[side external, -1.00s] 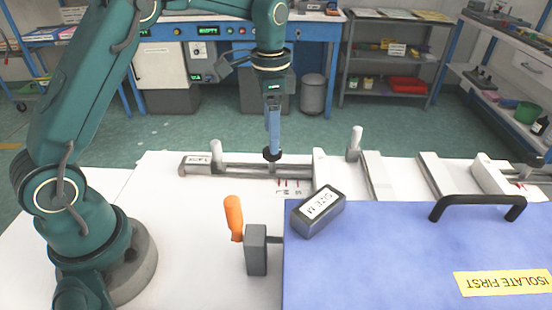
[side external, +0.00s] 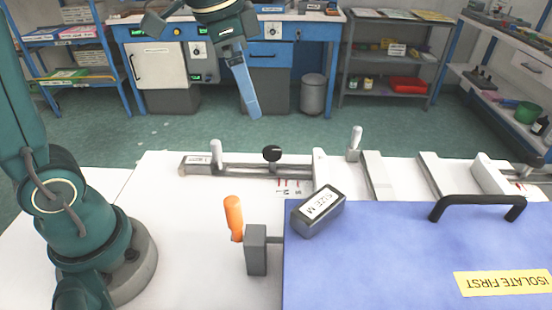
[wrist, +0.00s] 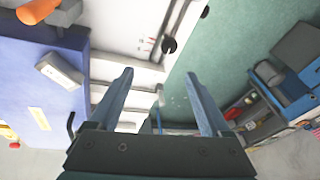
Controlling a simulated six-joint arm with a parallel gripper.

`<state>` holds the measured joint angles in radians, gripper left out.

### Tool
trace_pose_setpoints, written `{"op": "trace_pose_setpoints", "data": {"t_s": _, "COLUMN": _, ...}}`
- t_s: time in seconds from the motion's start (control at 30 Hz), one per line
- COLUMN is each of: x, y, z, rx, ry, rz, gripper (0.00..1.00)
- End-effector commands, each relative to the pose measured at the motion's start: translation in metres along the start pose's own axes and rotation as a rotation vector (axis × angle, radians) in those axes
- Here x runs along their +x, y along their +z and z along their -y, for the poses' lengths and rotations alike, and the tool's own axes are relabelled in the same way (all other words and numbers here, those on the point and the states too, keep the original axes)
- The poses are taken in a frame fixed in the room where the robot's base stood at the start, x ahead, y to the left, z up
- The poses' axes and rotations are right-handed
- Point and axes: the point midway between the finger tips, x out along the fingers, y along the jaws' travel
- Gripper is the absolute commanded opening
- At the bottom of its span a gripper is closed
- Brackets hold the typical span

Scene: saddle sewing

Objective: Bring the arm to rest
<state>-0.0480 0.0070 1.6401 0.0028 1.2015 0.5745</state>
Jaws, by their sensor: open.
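My gripper (side external: 254,117) is raised above and behind the white work table (side external: 190,235) in the side view, with its blue fingers pointing down and slightly right. In the wrist view my gripper (wrist: 160,78) shows two blue fingers spread wide apart with nothing between them. Below it is a metal rail (side external: 240,169) with a black round knob (side external: 272,153) on it. The knob also shows in the wrist view (wrist: 169,45), clear of the fingers.
A blue panel (side external: 400,260) with a black handle (side external: 478,202) covers the front right. A grey block labelled SIZE M (side external: 318,212) rests on its corner. An orange-handled lever (side external: 233,217) stands beside it. Benches and shelves (side external: 390,60) stand behind; the air above the table is clear.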

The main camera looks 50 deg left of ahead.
Motion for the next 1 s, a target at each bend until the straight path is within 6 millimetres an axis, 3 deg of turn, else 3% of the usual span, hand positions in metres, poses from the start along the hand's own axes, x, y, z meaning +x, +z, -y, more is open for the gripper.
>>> {"op": "trace_pose_setpoints", "data": {"t_s": 0.1, "x": -0.018, "y": 0.020, "z": -0.017, "rx": -0.060, "ry": -0.030, "rz": -0.060, "gripper": 0.82}}
{"op": "trace_pose_setpoints", "data": {"t_s": 0.27, "x": -0.026, "y": 0.051, "z": -0.041, "rx": -0.165, "ry": -0.054, "rz": -0.131, "gripper": 0.82}}
{"op": "trace_pose_setpoints", "data": {"t_s": 0.6, "x": 0.004, "y": 0.107, "z": -0.079, "rx": -0.437, "ry": -0.046, "rz": -0.200, "gripper": 0.82}}
{"op": "trace_pose_setpoints", "data": {"t_s": 0.7, "x": 0.012, "y": 0.111, "z": -0.081, "rx": -0.505, "ry": -0.036, "rz": -0.189, "gripper": 0.82}}
{"op": "trace_pose_setpoints", "data": {"t_s": 1.0, "x": 0.011, "y": 0.109, "z": -0.080, "rx": -0.523, "ry": -0.037, "rz": -0.199, "gripper": 0.82}}
